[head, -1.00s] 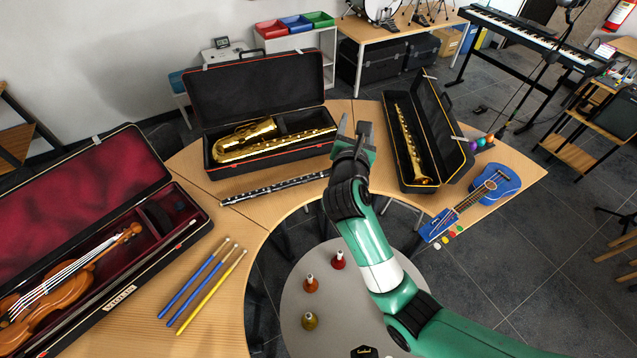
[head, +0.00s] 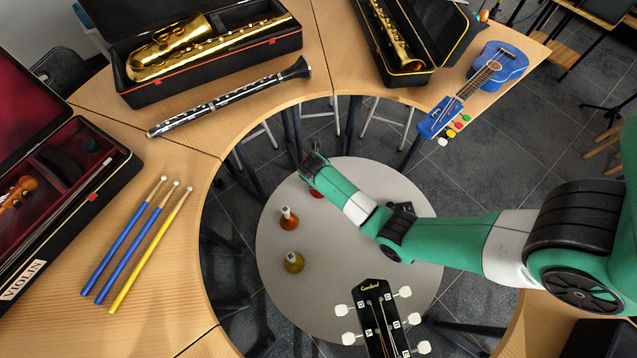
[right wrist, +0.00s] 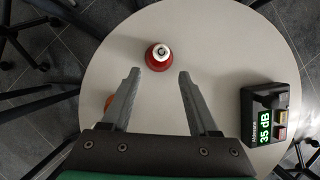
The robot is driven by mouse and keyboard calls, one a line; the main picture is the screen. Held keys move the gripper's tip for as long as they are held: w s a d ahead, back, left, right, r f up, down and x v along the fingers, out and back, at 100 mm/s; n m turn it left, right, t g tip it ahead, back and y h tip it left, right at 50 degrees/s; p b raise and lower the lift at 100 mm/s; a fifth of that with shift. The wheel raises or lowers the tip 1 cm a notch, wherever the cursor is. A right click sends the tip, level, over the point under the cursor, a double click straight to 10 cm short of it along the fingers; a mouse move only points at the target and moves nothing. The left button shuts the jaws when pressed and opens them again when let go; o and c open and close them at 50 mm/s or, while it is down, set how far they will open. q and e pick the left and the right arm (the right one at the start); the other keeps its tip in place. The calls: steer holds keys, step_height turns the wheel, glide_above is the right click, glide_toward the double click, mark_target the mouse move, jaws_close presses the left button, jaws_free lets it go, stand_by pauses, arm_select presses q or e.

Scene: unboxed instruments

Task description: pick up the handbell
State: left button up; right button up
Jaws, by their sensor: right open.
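Small handbells stand upright on the round grey table (head: 400,185). A red handbell (head: 317,194) is mostly hidden behind my right gripper in the head view. In the right wrist view the red handbell (right wrist: 158,58) shows whole, just beyond the fingertips and between their lines. My right gripper (head: 312,152) is open and empty; its two spread fingers (right wrist: 160,73) show in the right wrist view. An orange handbell (head: 289,220) and a yellow handbell (head: 294,262) stand nearer the head camera. The orange one (right wrist: 109,101) peeks out beside the left finger. My left gripper is out of view.
A black meter reading 35 dB (right wrist: 268,114) stands on the round table. A guitar headstock (head: 380,312) rises in front. The curved wooden table (head: 205,170) around it holds a clarinet (head: 230,97), drumsticks (head: 138,240), a blue ukulele (head: 497,68) and open instrument cases.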

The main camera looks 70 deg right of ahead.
arm_select(q)
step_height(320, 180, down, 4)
steer(key=b, duration=0.2)
steer(key=shift+b, duration=0.3)
arm_select(e)
steer(key=x, duration=0.5)
steer(key=b+x, duration=0.5)
steer(key=shift+d, duration=0.25)
steer(key=shift+r, duration=0.15)
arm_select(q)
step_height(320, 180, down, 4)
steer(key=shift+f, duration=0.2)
arm_select(e)
jaws_close()
